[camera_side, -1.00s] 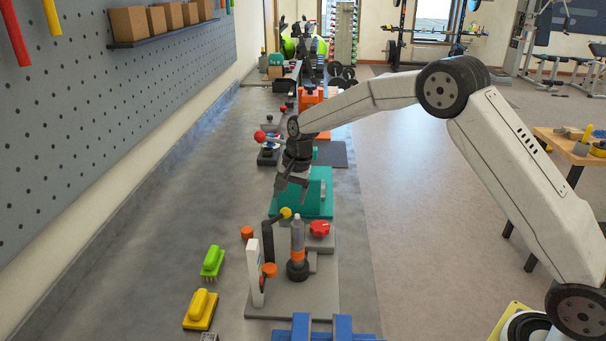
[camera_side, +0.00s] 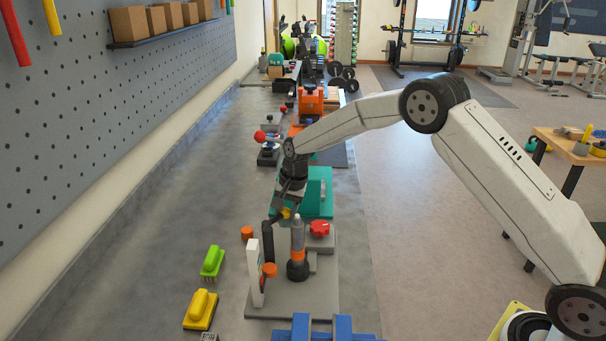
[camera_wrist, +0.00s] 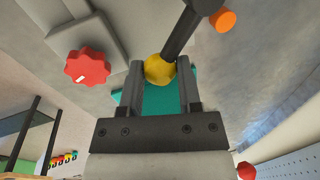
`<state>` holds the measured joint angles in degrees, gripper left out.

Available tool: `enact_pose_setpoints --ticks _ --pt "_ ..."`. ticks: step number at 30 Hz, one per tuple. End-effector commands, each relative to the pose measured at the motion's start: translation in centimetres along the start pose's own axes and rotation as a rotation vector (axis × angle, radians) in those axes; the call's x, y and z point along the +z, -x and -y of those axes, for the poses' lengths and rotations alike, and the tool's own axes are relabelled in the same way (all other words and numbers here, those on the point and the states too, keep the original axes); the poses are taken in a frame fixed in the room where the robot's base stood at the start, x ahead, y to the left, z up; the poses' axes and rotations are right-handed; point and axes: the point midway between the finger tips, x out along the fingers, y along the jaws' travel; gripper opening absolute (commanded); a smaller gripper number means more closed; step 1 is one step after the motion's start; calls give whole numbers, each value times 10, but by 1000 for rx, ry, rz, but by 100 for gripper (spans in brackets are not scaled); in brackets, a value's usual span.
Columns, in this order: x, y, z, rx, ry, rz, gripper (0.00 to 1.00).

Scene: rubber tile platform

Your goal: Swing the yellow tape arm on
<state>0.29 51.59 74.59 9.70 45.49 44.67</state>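The tape arm is a dark bar with a yellow round knob (camera_side: 286,213) at its end, on a dark post (camera_side: 267,243) at the grey station's back left. In the wrist view the yellow knob (camera_wrist: 159,69) sits between my fingertips, and the dark bar (camera_wrist: 182,34) runs up and right from it. My gripper (camera_side: 287,211) points down at the knob. In the wrist view its two fingers (camera_wrist: 160,75) stand apart, one on each side of the knob, very close to it. Firm contact cannot be told. The fingertips are partly hidden in the side view.
A teal block (camera_side: 322,199) is behind.

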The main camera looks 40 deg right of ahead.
Motion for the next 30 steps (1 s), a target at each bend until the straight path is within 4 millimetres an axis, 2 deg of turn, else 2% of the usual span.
enact_pose_setpoints --ticks 1,2,30 --pt "0 0 0 0 0 0 5" --pt "0 0 0 0 0 0 0" --pt "0 1 0 0 0 0 0"
